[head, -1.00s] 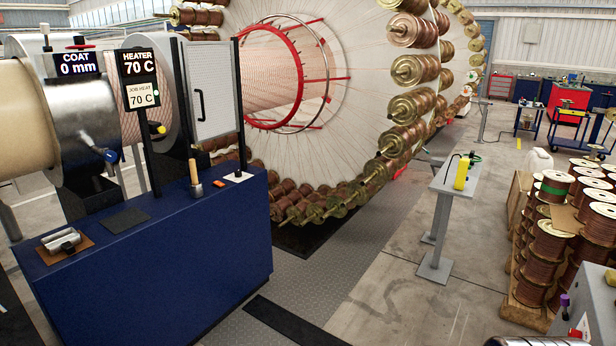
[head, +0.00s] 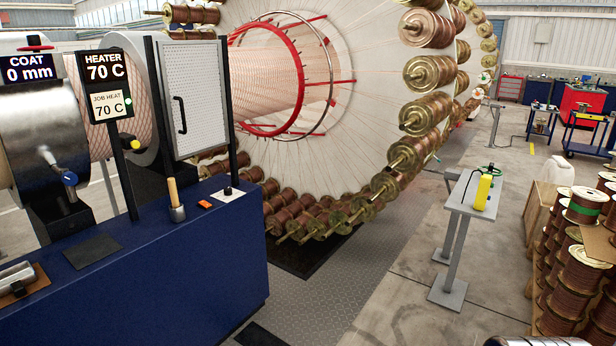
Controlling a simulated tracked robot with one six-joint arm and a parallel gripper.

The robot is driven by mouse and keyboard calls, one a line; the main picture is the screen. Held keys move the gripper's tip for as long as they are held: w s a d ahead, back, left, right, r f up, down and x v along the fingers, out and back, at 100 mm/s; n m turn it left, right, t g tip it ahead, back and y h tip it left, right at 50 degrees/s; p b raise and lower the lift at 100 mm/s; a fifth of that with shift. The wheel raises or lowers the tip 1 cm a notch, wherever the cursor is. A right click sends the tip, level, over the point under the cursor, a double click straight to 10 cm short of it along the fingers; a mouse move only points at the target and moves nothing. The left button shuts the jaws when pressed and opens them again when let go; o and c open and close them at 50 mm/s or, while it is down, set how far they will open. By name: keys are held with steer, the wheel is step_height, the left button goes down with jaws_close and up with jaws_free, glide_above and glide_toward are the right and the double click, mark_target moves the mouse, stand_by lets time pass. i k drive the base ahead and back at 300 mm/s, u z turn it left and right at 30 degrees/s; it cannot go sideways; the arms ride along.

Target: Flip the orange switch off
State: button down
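A small orange switch (head: 205,204) sits on the top of the blue cabinet (head: 190,290), at the left of the head view. It lies between a wooden-handled tool (head: 175,200) and a white plate with a dark knob (head: 228,193). The switch is too small to tell its position. My gripper is not clearly in view; only a metallic, ribbed piece shows at the bottom right edge, and I cannot tell what it is.
A heater display (head: 108,85) and a perforated door panel (head: 190,95) rise behind the cabinet. The large spool carousel (head: 330,160) fills the middle. A grey stand (head: 465,195) and copper spools (head: 575,290) are at the right. The floor between cabinet and stand is clear.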

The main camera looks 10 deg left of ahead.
mark_target(204, 203)
steer(key=u, duration=0.25)
steer(key=i, duration=1.75)
steer(key=u, duration=0.85)
steer(key=i, duration=0.7)
steer(key=u, duration=0.95)
steer(key=i, duration=1)
steer(key=u, duration=0.55)
